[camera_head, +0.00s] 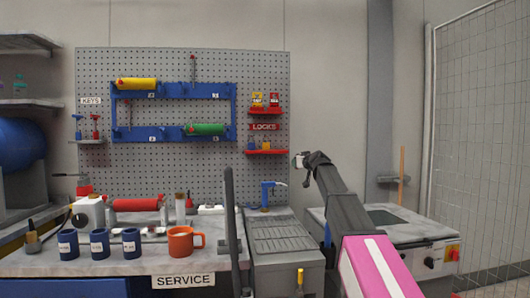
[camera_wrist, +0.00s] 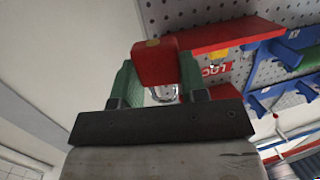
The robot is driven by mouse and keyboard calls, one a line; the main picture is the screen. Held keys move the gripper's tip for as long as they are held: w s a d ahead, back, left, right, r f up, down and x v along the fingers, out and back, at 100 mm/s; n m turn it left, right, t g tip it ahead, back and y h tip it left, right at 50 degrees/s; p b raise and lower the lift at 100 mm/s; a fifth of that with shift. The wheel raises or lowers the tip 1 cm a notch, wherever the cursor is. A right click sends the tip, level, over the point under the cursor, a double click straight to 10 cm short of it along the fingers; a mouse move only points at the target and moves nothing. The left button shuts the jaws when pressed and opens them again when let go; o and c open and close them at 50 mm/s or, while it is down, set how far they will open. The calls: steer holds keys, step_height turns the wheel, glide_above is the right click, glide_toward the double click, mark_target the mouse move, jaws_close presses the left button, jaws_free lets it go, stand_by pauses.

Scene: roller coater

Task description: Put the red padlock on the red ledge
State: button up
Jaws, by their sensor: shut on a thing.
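A red padlock (camera_wrist: 155,62) with a silver shackle is held between the green fingers of my gripper (camera_wrist: 160,85) in the wrist view. In the head view my gripper (camera_head: 303,160) is just right of the lower red ledge (camera_head: 267,152), below the LOCKS sign (camera_head: 264,127). A red ledge (camera_wrist: 240,33) is close beside the held padlock in the wrist view; I cannot tell whether they touch. An upper red ledge (camera_head: 266,111) carries a yellow padlock (camera_head: 257,99) and a red one (camera_head: 275,99). The held padlock is not clear in the head view.
The lower ledge holds small blue and yellow locks at its left and middle; its right end looks free. A pegboard (camera_head: 180,180) stands behind, with a blue roller rack (camera_head: 172,90) left of the ledges. A blue clamp-like tool (camera_head: 267,190) stands below on the bench.

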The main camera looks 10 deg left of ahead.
steer(key=w+a+r+n+g+y, duration=0.2)
steer(key=a+r+n+g+y, duration=0.5)
steer(key=a+r, duration=1.1)
steer(key=shift+t, duration=0.3)
steer(key=w+d+f, duration=0.2)
steer(key=w, duration=0.1)
steer(key=w+d+f, duration=0.1)
steer(key=w+d, duration=0.2)
steer(key=w+d+f, duration=0.2)
steer(key=w, duration=0.1)
steer(key=shift+d+f, duration=0.15)
steer(key=shift+f, duration=0.15)
steer(key=shift+w+d+f, duration=0.1)
steer(key=shift+f, duration=1.95)
steer(key=shift+f, duration=0.1)
steer(key=o, duration=1.2)
steer(key=shift+c, duration=0.2)
steer(key=v, duration=1.2)
steer(key=shift+r, duration=0.3)
